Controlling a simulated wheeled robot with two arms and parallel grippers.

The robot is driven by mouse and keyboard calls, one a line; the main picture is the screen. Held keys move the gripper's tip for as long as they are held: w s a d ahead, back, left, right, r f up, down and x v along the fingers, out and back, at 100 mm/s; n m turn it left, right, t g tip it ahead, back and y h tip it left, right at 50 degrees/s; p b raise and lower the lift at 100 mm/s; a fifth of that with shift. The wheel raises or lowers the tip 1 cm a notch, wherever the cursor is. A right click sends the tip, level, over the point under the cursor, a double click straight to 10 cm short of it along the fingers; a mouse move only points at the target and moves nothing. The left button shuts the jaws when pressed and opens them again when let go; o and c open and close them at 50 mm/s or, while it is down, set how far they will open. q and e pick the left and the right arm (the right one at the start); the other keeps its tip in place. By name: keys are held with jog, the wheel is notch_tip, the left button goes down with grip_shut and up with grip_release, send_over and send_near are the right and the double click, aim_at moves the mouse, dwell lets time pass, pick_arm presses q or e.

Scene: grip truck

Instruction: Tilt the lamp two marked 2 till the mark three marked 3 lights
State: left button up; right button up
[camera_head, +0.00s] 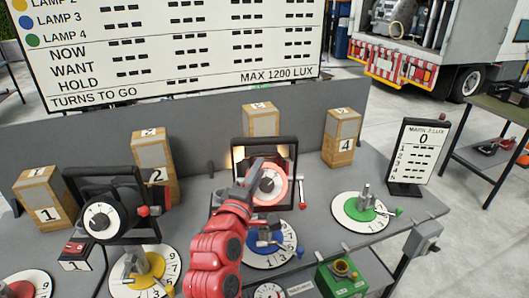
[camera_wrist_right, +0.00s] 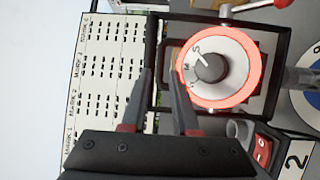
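Lamp two (camera_head: 283,197) stands in a black yoke at the middle of the bench; its round white dial with a glowing orange-red ring faces me. The dial (camera_wrist_right: 228,50) also shows in the right wrist view, with a box marked 2 (camera_wrist_right: 297,158) nearby. Mark three (camera_head: 260,120), a tan block with its number on top, stands behind the lamp, its lower part hidden. My right gripper (camera_head: 255,172) is at the lamp, partly covering it. Its fingers (camera_wrist_right: 162,70) are apart, beside the dial and near the yoke's bar; contact is unclear. My left gripper is out of view.
Another lamp (camera_head: 100,217) stands left. Blocks marked 1 (camera_head: 45,200), 2 (camera_head: 150,150) and 4 (camera_head: 342,140) line the back. Yellow (camera_head: 150,268), blue (camera_head: 264,243) and green (camera_head: 360,212) turntables sit in front. A lux sign (camera_head: 415,155) stands right.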

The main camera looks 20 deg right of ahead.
jog(key=p+x, duration=0.1)
jog(key=x, duration=0.4)
jog(key=shift+w+d, duration=0.1)
jog(key=shift+w, duration=0.2)
grip_shut()
dwell(1.1)
